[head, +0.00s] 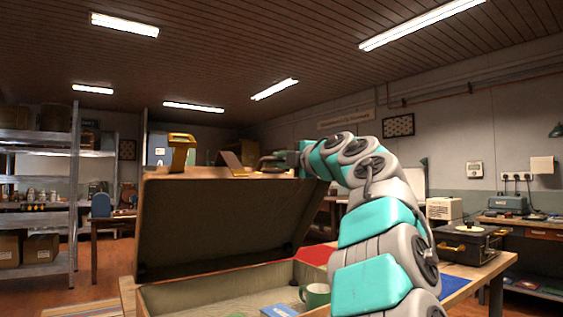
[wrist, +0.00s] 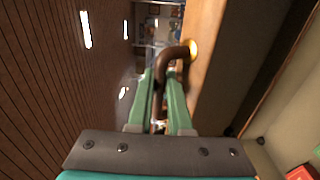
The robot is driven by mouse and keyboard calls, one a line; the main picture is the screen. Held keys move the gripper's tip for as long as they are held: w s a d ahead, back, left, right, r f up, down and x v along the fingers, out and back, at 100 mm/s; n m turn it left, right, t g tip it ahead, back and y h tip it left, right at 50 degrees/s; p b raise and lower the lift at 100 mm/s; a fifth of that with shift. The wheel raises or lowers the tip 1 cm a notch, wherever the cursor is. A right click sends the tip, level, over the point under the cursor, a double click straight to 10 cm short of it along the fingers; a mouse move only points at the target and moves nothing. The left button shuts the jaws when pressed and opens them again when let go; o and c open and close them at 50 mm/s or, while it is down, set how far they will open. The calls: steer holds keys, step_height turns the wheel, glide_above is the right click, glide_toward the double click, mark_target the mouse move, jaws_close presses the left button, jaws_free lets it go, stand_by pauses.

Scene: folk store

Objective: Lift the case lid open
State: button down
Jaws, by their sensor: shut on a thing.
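The case's brown lid (head: 215,225) stands raised and steeply tilted above the case's box (head: 165,297) in the head view. Two brass latches, a left one (head: 181,152) and a right one (head: 233,164), stick up from the lid's top edge. My gripper (head: 268,160) is at that edge, right of the latches, its tips partly hidden. In the wrist view my gripper's green fingers (wrist: 160,88) are shut on the dark brown curved handle (wrist: 172,53), which joins the lid (wrist: 203,62) by a brass mount (wrist: 193,48).
Inside the box are a green mug (head: 316,296) and a blue item (head: 279,311). A red mat (head: 316,254) and a blue mat (head: 452,287) lie on the table. A black case (head: 468,243) sits at the right. Metal shelves (head: 40,140) stand at the left.

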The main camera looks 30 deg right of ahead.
steer(key=c, duration=1.1)
jaws_free()
steer(key=shift+s+d+f+b, duration=0.15)
steer(key=shift+s+b, duration=0.2)
steer(key=shift+s, duration=1.6)
steer(key=shift+s+d+f+b, duration=0.15)
steer(key=shift+s+b, duration=0.15)
steer(key=shift+s, duration=1.6)
steer(key=shift+r, duration=0.1)
